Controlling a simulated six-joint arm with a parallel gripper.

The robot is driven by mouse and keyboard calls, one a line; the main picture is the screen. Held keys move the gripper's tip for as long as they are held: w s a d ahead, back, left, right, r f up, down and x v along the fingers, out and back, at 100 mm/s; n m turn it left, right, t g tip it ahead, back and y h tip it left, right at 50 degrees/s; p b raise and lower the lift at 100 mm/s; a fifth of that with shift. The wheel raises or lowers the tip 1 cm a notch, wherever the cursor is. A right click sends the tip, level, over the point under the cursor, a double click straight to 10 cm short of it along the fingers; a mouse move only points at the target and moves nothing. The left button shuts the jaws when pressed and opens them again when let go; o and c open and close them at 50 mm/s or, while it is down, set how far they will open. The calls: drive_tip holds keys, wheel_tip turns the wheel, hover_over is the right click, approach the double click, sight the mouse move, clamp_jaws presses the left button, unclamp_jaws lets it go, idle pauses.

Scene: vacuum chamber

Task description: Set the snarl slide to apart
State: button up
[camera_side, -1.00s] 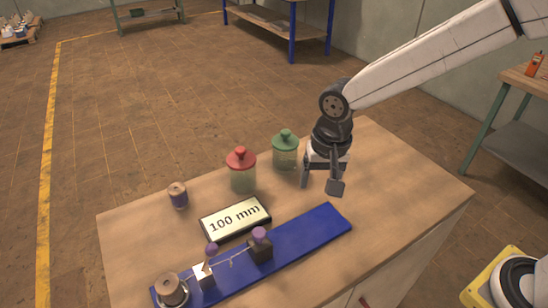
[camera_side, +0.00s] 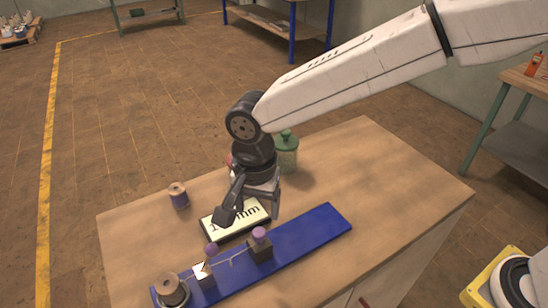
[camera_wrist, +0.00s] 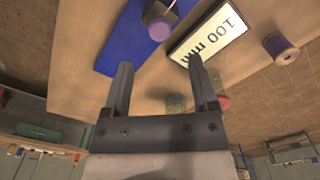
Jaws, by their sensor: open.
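The slide is a long blue rail (camera_side: 305,232) on the bench; part of the blue rail shows in the wrist view (camera_wrist: 122,48). A dark block (camera_side: 260,250) with a purple knob (camera_side: 259,233) stands near its middle. A pale block (camera_side: 203,276) with a purple knob (camera_side: 211,250) stands nearer the left end. A thin thread runs between the blocks, with a gap between them. My gripper (camera_side: 250,214) is open and empty above the sign, just behind the dark block. In the wrist view a purple knob (camera_wrist: 159,28) lies ahead of the open fingers (camera_wrist: 160,65).
A "100 mm" sign (camera_side: 240,229) lies behind the rail, partly hidden by my gripper. A thread spool (camera_side: 172,290) sits at the rail's left end. Another spool (camera_side: 179,195) and a green-lidded jar (camera_side: 286,155) stand behind. A red-lidded jar (camera_wrist: 224,102) is mostly hidden in the side view.

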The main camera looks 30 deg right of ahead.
sight(259, 232)
drive_tip(key=shift+f, duration=3.5)
drive_tip(key=shift+c, duration=0.3)
clamp_jaws()
